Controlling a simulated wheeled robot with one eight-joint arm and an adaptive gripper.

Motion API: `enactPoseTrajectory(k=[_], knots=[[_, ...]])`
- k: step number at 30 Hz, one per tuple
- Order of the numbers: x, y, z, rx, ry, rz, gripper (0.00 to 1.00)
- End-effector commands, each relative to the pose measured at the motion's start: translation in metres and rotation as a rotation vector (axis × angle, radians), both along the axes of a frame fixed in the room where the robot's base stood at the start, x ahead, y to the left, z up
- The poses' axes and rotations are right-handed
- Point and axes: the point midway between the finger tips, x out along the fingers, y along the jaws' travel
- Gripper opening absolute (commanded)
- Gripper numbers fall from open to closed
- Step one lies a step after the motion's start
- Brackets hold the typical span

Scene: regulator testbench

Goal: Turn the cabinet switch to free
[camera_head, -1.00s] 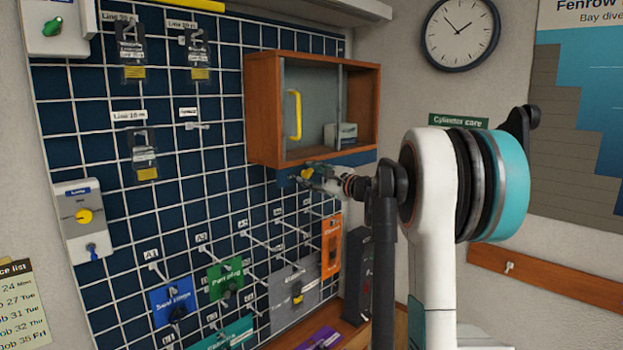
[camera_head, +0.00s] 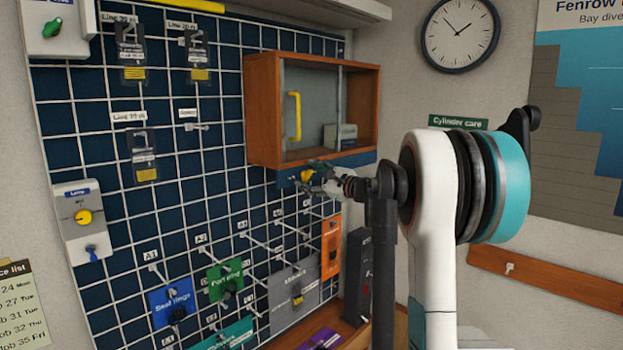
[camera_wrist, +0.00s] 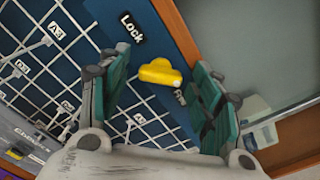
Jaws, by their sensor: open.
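The cabinet switch is a yellow knob (camera_wrist: 160,72) on a dark blue plate below the cabinet. In the wrist view a "Lock" label (camera_wrist: 131,27) is up-left of it and a small, partly hidden label, seemingly "Free" (camera_wrist: 180,97), is down-right. I cannot tell which label the knob points to. The knob also shows small in the head view (camera_head: 307,175). My gripper (camera_wrist: 157,84) is open, with one green-padded finger on each side of the knob and visible gaps to both. In the head view it is just under the cabinet (camera_head: 262,110).
The cabinet has a glass sliding front with a yellow handle (camera_head: 294,116). Another yellow knob (camera_head: 83,216) is on a white box at the left. A dark post-like box (camera_head: 357,270) stands below the cabinet.

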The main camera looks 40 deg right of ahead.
Motion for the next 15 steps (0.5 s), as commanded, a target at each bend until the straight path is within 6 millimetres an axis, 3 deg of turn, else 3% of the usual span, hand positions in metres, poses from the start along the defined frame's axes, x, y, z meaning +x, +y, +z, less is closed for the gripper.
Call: enactPoseTrajectory(k=[5,15], knots=[[-0.016,-0.002,0.0,0.0,0.0,-0.001,0.58],[-0.083,-0.007,0.0,0.0,0.0,-0.003,0.58]])
